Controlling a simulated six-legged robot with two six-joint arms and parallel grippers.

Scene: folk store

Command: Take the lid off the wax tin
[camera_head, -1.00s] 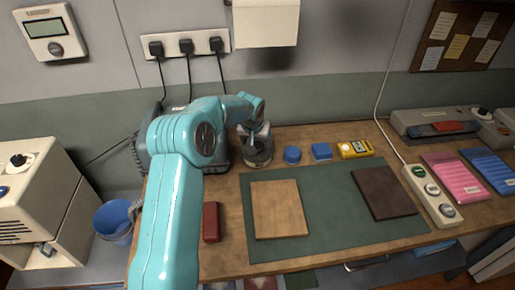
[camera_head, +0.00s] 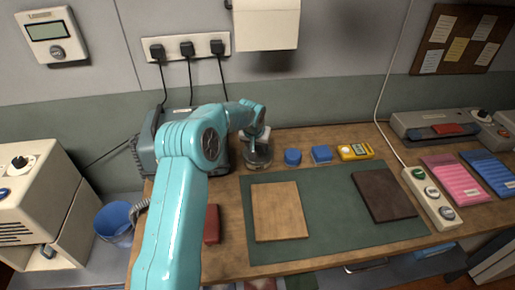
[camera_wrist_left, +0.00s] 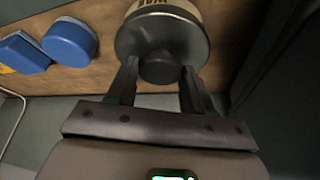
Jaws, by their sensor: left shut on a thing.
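The wax tin (camera_head: 258,157) stands near the back of the bench, a squat round tin partly hidden under my left gripper (camera_head: 257,137). In the left wrist view its pale label band (camera_wrist_left: 165,8) shows at the top edge. The dark grey lid (camera_wrist_left: 160,30) with a round knob (camera_wrist_left: 160,68) faces the wrist camera. My left gripper's fingers (camera_wrist_left: 160,75) stand on either side of the knob, shut on it. The lid looks seated on the tin; I cannot tell whether there is a gap. My right gripper is not in view.
A blue round tin (camera_head: 292,156), a blue block (camera_head: 321,153) and a yellow meter (camera_head: 355,151) stand right of the wax tin. A grey machine (camera_head: 150,150) is close on its left. The green mat (camera_head: 335,210) holds a wooden board (camera_head: 280,212) and a dark board (camera_head: 384,195).

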